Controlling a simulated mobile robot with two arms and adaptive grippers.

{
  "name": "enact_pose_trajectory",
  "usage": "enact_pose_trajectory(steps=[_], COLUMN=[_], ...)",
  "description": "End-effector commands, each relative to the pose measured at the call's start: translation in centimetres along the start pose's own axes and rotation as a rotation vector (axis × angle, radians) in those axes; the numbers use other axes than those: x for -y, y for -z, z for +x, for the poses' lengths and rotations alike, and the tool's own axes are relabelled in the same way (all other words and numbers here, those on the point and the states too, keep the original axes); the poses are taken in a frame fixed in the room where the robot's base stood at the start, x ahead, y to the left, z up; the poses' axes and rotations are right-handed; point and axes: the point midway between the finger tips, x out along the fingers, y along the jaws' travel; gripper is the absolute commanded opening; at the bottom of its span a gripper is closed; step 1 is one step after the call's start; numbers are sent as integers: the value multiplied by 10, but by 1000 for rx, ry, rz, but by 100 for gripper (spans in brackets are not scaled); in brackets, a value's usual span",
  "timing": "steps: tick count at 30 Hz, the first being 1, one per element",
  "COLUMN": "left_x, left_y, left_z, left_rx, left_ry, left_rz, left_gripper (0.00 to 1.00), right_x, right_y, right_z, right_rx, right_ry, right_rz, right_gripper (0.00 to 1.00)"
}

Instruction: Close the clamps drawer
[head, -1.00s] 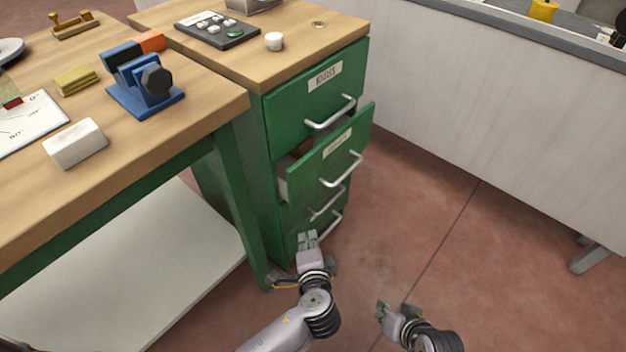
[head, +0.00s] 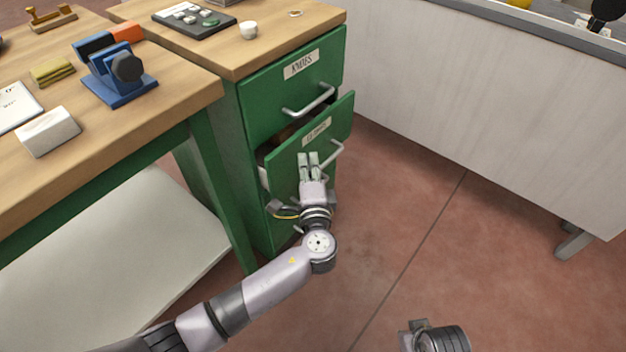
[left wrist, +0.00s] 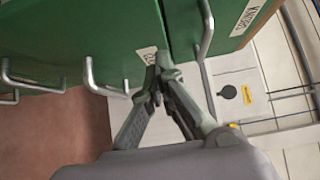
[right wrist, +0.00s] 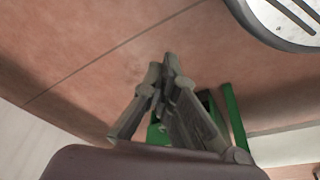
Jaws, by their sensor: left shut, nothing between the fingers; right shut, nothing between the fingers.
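The clamps drawer (head: 335,122) is the second one down in the green cabinet. It stands pulled partly out, with a gap behind its front. Its front has a pale label (head: 316,131) and a silver bar handle (head: 334,154). My left gripper (head: 308,158) is shut and empty, in front of this drawer's face, left of the handle and below the label. In the left wrist view its fingertips (left wrist: 158,72) are close to the drawer front (left wrist: 115,32); I cannot tell whether they touch. My right gripper (right wrist: 163,72) is shut and empty, low over the floor.
The top drawer (head: 290,82) is shut and has its own handle. A wooden workbench (head: 180,95) with a blue fixture (head: 120,80) stands left of the cabinet. A pale counter (head: 480,120) runs along the right. The red floor (head: 400,220) between is clear.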

Motion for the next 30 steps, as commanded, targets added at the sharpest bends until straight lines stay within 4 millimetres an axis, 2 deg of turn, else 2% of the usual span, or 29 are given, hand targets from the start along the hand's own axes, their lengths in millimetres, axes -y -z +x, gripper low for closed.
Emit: enact_pose_trajectory(steps=[1,6,21,24,30], left_x=[0,-1,-2,-3,-2], left_y=[-8,-19,-26,-37,-57], left_z=[6,17,23,33,54], left_rx=[2,1,3,5,4], left_ry=[1,-1,-2,-2,0], left_rz=[5,4,3,3,3], left_gripper=[0,0,0,0,0], right_x=[0,0,0,-1,-2], right_y=[-1,-5,-4,6,9], right_z=[2,6,8,-9,-33], right_rx=[3,12,11,-12,-20], right_ry=[0,0,1,-1,-4], right_rz=[0,1,0,0,2], right_gripper=[0,0,0,0,0])
